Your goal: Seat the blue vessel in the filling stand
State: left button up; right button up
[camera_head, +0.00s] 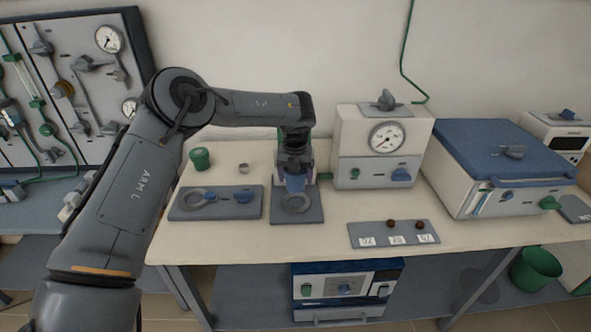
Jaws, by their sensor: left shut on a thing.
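The blue vessel (295,184) is in my left gripper (294,175), which is shut on it. The gripper points down from above, and its fingers hide part of the vessel. The vessel is over the back part of a grey plate with a round ring (297,203), which looks like the filling stand. The vessel's lower end is close to the ring's back edge; I cannot tell whether it touches. My right gripper is not in view.
Left of the stand is a grey plate (228,212) with a ring and a blue piece. A green cup (200,158) and small ring (243,168) stand behind it. A gauge box (378,150) and blue-lidded furnace (497,150) stand right. A labelled tray (394,241) lies in front.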

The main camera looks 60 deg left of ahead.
pick_arm(q)
jog(key=shift+w+f+b, duration=0.1)
jog(key=shift+f+b, duration=1.4)
jog(key=shift+f, duration=0.35)
jog(key=shift+f+b, duration=0.4)
jog(key=shift+f, duration=0.3)
jog(key=shift+f, duration=0.25)
jog(key=shift+f, duration=0.35)
dwell(0.7)
jog(key=o, duration=1.3)
jog(key=shift+f, duration=0.1)
